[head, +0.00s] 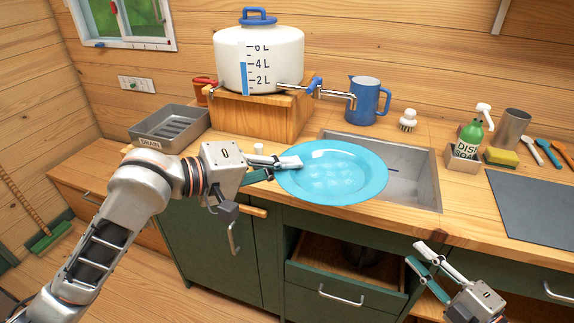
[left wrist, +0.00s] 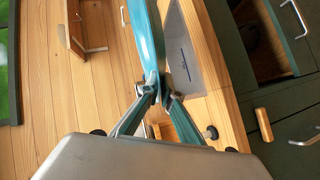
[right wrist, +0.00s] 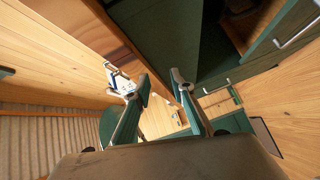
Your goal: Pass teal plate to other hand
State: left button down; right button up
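The teal plate (head: 335,175) is held up in front of the sink, roughly level, in the head view. My left gripper (head: 285,164) is shut on the plate's left rim. In the left wrist view the plate (left wrist: 148,40) shows nearly edge-on, pinched between the fingertips (left wrist: 160,90). My right gripper (head: 422,255) is open and empty, lower and to the right of the plate, in front of the counter. In the right wrist view its two fingers (right wrist: 160,92) stand apart with nothing between them.
Behind the plate is the metal sink (head: 415,180). A white water tank (head: 260,60) stands on a wooden box, with a blue jug (head: 368,100) beside it. A drain tray (head: 170,128) is at left. An open drawer (head: 345,270) sticks out below the plate.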

jog(key=s+a+f+m+g+h, duration=0.2)
jog(key=s+f+m, duration=0.5)
jog(key=f, duration=0.4)
jog(key=s+a+f+m+g+h, duration=0.2)
jog(key=s+a+f+m, duration=0.3)
jog(key=f+m, duration=0.5)
notch_tip(320, 180, down, 2)
jog(key=s+h, duration=0.1)
jog(key=s, duration=0.1)
jog(key=shift+s+a+g+h, duration=0.2)
jog(key=shift+s+g+h, duration=0.1)
jog(key=shift+g+h, duration=0.1)
